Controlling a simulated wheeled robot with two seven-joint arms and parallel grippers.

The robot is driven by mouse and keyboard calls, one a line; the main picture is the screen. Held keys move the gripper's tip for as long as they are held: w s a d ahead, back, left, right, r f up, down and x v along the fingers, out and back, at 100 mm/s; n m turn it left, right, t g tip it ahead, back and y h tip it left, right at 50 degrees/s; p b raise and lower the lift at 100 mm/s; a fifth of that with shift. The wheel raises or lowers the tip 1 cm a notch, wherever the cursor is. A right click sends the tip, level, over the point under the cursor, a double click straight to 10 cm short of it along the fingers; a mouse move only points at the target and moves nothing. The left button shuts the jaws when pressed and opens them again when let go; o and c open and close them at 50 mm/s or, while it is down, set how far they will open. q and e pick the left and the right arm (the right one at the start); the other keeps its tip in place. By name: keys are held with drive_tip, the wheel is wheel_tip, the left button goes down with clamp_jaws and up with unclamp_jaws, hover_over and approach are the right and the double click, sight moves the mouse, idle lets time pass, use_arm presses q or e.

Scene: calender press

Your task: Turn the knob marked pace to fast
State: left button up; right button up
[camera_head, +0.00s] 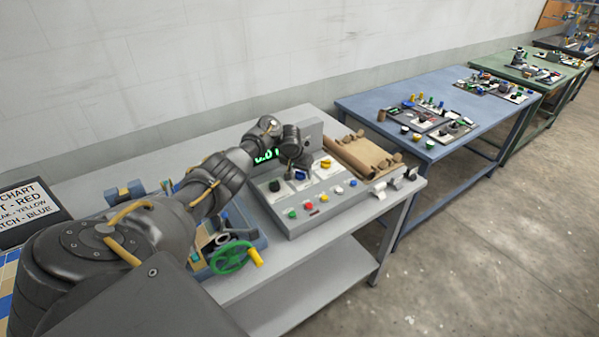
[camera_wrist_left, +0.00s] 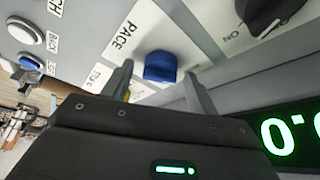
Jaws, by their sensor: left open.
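The blue knob (camera_wrist_left: 160,66) sits beside the word PACE on the pale control panel (camera_wrist_left: 85,35) in the left wrist view. In the head view the panel (camera_head: 335,197) is on the grey table, with the blue knob (camera_head: 300,175) just below my left gripper (camera_head: 297,163). In the left wrist view my left gripper (camera_wrist_left: 158,78) is open, its fingers apart on either side of the knob's near end. I cannot tell whether they touch it. A small label by the left finger is hard to read. My right gripper is not in view.
A black knob (camera_wrist_left: 268,12) and a green-lit display (camera_wrist_left: 290,133) are close by. Push buttons (camera_wrist_left: 25,32) lie to the left. A yellow knob (camera_head: 326,163), a brown sheet roll (camera_head: 362,155) and a green handwheel (camera_head: 232,257) are around the panel in the head view.

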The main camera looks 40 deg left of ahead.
use_arm(q)
drive_tip(key=c, duration=1)
